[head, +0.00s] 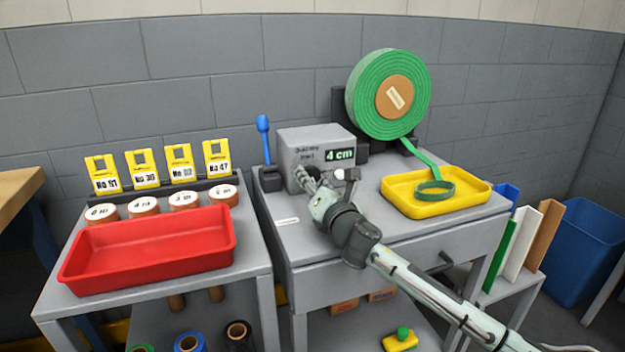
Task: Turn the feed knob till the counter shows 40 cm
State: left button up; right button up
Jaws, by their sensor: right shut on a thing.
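The grey feed machine (303,137) stands on the middle bench, and its counter (340,155) shows 4 cm in green digits. My right gripper (305,178) is at the lower front of the machine, with its arm reaching in from the lower right. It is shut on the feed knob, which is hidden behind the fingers. A large green roll (362,95) stands behind the machine. Its green strip (424,156) runs down into a yellow tray (465,203) and ends in a loop there. My left gripper is not in view.
A red tray (150,252) and several labelled round pieces lie on the left bench, below yellow numbered tags (146,167). A blue-handled tool (263,135) stands left of the machine. A blue bin (590,240) is at the far right.

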jog(key=shift+m, duration=0.5)
jog(key=o, duration=1.2)
jog(key=shift+c, duration=0.2)
jog(key=shift+s, duration=0.1)
jog(key=v, duration=1.2)
jog(key=shift+r, duration=0.1)
